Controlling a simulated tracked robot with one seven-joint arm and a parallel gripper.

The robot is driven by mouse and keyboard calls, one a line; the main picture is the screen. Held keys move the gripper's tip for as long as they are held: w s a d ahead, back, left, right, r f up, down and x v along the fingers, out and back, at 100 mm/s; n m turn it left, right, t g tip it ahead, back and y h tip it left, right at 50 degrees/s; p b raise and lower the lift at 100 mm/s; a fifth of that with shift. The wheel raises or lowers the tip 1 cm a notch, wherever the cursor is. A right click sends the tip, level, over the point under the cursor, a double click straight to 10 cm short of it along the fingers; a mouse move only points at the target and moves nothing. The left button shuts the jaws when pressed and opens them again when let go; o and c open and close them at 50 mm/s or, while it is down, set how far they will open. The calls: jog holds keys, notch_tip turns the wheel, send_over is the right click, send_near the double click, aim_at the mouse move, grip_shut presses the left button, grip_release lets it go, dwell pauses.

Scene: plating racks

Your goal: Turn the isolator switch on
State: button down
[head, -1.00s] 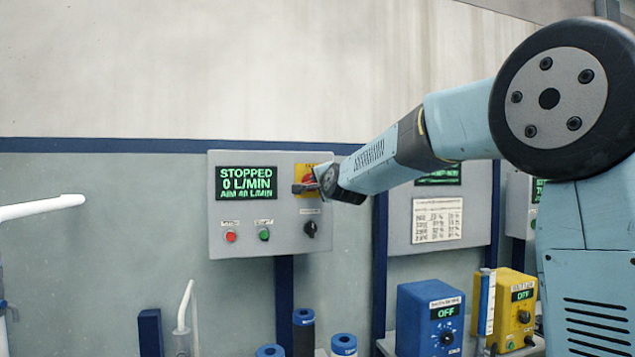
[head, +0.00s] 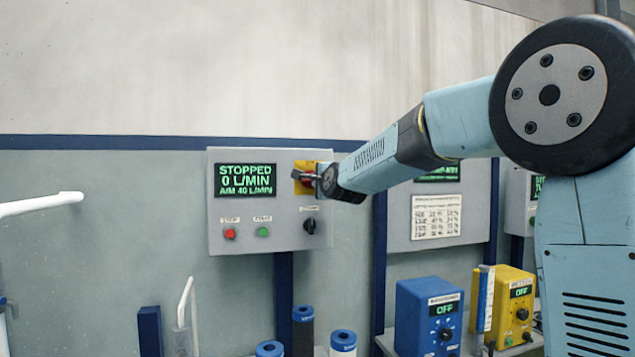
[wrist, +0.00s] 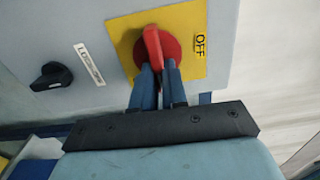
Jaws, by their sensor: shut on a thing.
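The isolator switch is a red knob with a bar handle (wrist: 153,48) on a yellow plate (wrist: 193,32), at the upper right of the grey control panel (head: 222,238). In the head view my gripper (head: 306,176) covers much of the switch. The panel display (head: 245,181) reads STOPPED, 0 L/MIN, AIM 40 L/MIN.
Below the switch is a black rotary knob (head: 310,226). A red button (head: 230,234) and a green button (head: 263,232) sit at the panel's lower left. A blue box (head: 430,315) and a yellow box (head: 514,307), both showing OFF, stand lower right.

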jog(key=shift+w+d+f, duration=0.1)
jog(key=shift+d+f, duration=0.05)
jog(key=shift+f, duration=0.25)
jog(key=c, duration=1.3)
grip_release()
jog(key=shift+r, duration=0.1)
jog(key=shift+c, duration=0.2)
jog(key=shift+o, duration=0.9)
jog(key=shift+r, duration=0.15)
jog(key=v, duration=1.4)
jog(key=s+d+f+n+g+h, duration=0.1)
jog(key=s+d+f+n+g, duration=0.3)
jog(key=s, duration=0.6)
jog(key=s+d+f+n+g+h, duration=0.2)
jog(key=s+d+f+n+g, duration=0.2)
jog(key=s+f, duration=0.7)
jog(key=s+d+f+n+g+h, duration=0.2)
jog(key=s+d+f+n+g, duration=0.1)
jog(key=s+d+f+n, duration=0.4)
jog(key=s+d+f, duration=0.1)
jog(key=s+d, duration=0.2)
jog(key=s, duration=0.1)
jog(key=shift+s+d+g, duration=0.2)
jog(key=shift+g, duration=0.2)
